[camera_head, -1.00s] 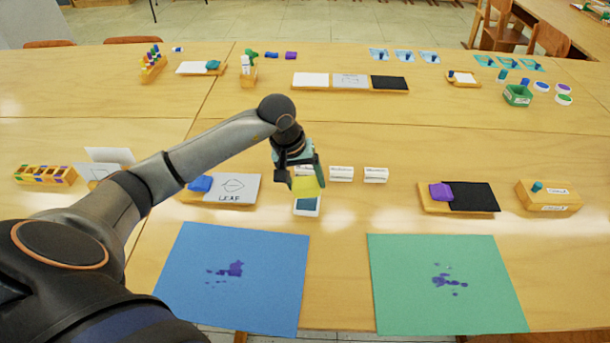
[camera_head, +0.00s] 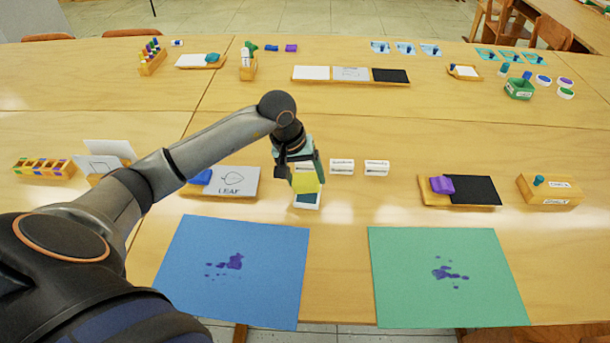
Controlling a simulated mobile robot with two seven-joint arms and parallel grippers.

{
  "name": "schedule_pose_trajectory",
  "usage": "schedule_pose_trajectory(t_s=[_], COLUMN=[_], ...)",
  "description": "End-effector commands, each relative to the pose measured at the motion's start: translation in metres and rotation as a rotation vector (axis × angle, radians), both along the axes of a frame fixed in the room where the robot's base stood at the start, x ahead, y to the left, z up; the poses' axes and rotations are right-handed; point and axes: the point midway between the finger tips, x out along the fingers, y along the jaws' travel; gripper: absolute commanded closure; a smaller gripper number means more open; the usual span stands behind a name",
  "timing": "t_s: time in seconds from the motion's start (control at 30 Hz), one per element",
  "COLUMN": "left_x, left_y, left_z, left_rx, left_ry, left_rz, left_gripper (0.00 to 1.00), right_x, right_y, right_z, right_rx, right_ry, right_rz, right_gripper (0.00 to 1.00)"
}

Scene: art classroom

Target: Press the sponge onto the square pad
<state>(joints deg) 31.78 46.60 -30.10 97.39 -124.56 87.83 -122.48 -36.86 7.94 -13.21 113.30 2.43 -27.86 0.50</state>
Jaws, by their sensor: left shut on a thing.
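My left gripper (camera_head: 302,170) comes in from the left and is shut on a yellow sponge (camera_head: 307,183). It holds the sponge over a small white tray with a teal square pad (camera_head: 306,198), behind the blue and green sheets. The sponge hides the back part of the pad. I cannot tell whether the sponge touches the pad or is just above it. My right gripper is not in view.
White label cards (camera_head: 342,167) stand right of the pad. A LEAF board (camera_head: 237,181) with a blue block lies to its left. A purple block (camera_head: 441,185) sits on a black-topped board. Blue (camera_head: 190,290) and green (camera_head: 405,300) sheets with purple spots lie in front.

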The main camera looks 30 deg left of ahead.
Motion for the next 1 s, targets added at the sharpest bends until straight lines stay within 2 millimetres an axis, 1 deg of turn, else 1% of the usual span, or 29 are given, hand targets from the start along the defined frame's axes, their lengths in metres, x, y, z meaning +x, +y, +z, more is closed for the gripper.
schedule_pose_trajectory(t_s=[0.7, 1.0], left_x=[0.0001, 0.0000], left_y=[0.0002, 0.0000], left_z=[-0.0092, -0.0091], left_rx=[0.000, 0.000], left_ry=[-0.001, 0.000], left_rz=[0.000, 0.000], left_gripper=[0.69, 0.69], right_x=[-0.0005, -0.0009], right_y=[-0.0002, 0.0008], right_z=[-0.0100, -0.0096], right_rx=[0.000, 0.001], right_ry=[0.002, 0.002], right_rz=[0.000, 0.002], right_gripper=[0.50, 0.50])
